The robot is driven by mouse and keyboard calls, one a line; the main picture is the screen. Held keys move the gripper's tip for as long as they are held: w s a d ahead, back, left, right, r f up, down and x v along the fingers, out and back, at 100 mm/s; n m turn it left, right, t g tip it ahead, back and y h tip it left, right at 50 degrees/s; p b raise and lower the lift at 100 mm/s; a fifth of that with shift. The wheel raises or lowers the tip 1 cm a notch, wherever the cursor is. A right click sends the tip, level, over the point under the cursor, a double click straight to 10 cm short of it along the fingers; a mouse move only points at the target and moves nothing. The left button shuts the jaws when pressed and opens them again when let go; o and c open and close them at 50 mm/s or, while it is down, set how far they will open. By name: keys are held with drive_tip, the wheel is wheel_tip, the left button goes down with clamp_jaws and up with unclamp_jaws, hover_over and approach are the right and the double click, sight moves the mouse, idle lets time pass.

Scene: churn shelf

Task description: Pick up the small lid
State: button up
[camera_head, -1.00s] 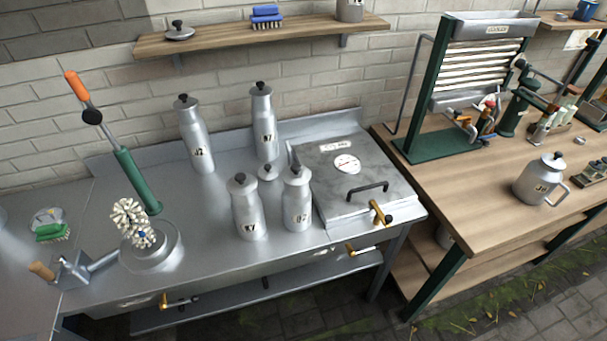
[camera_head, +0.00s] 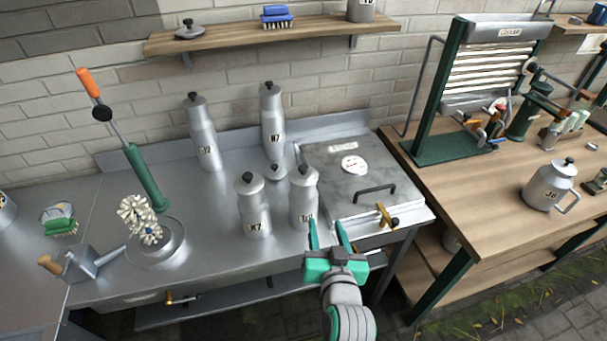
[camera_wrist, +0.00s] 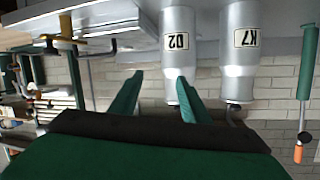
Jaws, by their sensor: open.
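A small grey lid with a dark knob (camera_head: 278,172) sits on the steel counter among the churns, partly hidden by the front ones. A wider flat lid with a black knob (camera_head: 189,31) lies on the wall shelf. My gripper (camera_head: 327,224) is open and empty at the counter's front, just right of the front right churn (camera_head: 304,198). The wrist view is upside down. There my fingers (camera_wrist: 160,77) point toward the D2 churn (camera_wrist: 178,62), with the K7 churn (camera_wrist: 238,65) beside it. I cannot make out the small lid there.
The K7 churn (camera_head: 253,207) stands front left of the lid, and two taller churns (camera_head: 205,135) (camera_head: 272,125) stand behind. A steel box with a gauge and handle (camera_head: 345,195) is at right. A round brush basin (camera_head: 160,250) is at left. The counter between basin and churns is clear.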

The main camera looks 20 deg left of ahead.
sight(304, 168)
drive_tip(key=w+a+r+n+g+y, duration=0.2)
drive_tip(key=a+r+n, duration=0.15)
drive_tip(key=r, duration=0.85)
drive_tip(key=shift+n, duration=0.45)
drive_tip(key=shift+x, duration=5.45)
drive_tip(key=shift+r, duration=0.1)
drive_tip(key=shift+a, duration=0.1)
drive_tip(key=c, duration=0.9)
clamp_jaws()
